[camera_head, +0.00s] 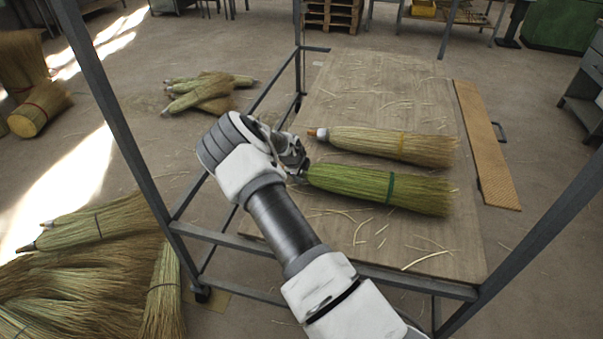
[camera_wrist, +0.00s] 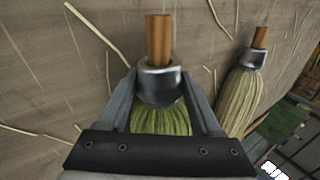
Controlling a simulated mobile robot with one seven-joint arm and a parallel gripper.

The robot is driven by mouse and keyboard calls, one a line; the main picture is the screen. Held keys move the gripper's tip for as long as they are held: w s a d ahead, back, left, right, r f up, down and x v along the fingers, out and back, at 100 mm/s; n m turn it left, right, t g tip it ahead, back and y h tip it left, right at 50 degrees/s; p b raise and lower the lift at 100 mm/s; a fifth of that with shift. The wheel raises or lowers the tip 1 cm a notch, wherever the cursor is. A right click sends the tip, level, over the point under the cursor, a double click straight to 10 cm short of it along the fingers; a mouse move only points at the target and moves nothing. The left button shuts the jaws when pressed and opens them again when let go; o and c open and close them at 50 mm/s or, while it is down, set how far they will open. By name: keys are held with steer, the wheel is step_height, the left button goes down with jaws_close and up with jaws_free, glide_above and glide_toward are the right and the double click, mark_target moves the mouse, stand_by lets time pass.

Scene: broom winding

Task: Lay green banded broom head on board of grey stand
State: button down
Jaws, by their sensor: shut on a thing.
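The green banded broom head (camera_head: 378,187) lies along or just over the board (camera_head: 375,95) of the grey stand (camera_head: 225,238), its bristles pointing right. Its metal collar and wooden stub show between my fingers in the wrist view (camera_wrist: 160,82). My gripper (camera_head: 297,168) is shut on the collar end of this broom head. I cannot tell whether the broom head touches the board.
Loose straw (camera_head: 427,259) is scattered on the board. Grey uprights (camera_head: 112,120) of the stand rise at left and right. A perforated tan strip (camera_head: 487,145) runs along the board's right side. Broom heads and straw bundles (camera_head: 85,265) lie on the floor at left.

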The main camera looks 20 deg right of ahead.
steer(key=shift+r, duration=0.15)
steer(key=shift+c, duration=0.3)
jaws_free()
